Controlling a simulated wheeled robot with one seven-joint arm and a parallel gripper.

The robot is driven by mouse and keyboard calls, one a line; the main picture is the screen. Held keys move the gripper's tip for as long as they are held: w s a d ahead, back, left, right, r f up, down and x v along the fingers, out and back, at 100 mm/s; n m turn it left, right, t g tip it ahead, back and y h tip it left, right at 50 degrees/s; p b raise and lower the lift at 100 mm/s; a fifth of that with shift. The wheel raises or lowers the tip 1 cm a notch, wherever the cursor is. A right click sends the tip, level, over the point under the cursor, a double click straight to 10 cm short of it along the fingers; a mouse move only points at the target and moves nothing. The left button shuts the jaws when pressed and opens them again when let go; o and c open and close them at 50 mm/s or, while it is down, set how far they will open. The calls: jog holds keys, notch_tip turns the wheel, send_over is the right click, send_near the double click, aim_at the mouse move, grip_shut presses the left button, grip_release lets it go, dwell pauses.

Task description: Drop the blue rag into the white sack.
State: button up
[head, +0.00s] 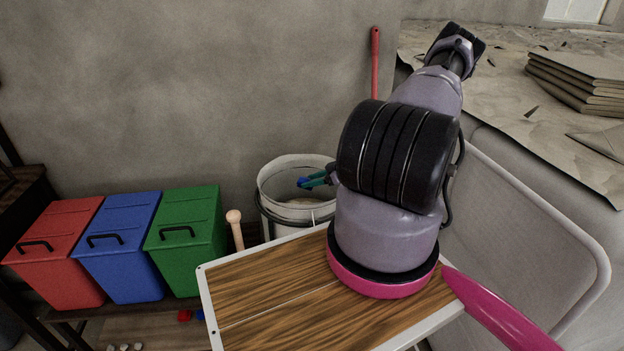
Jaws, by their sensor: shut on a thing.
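The white sack (276,180) stands open behind the wooden-topped table, with a dark band around its outside. My gripper (310,181) reaches in from the right, over the sack's open mouth. Its teal fingers are shut on the blue rag (301,183), of which only a small bright blue bit shows at the fingertips. My arm hides the gripper's base and the sack's right side. I cannot tell how far the rag hangs down.
Red (62,252), blue (122,246) and green (188,240) lidded bins stand at left. A wooden-topped table (262,310) with a pale rim lies in front of the sack. A rounded wooden handle (234,217) stands between the green bin and sack. Folded sheets (580,80) lie at upper right.

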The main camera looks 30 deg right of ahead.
jog(key=o, duration=1.4)
jog(key=shift+c, duration=0.2)
jog(key=v, duration=1)
jog(key=shift+s+d+r, duration=0.2)
jog(key=shift+s+d, duration=0.05)
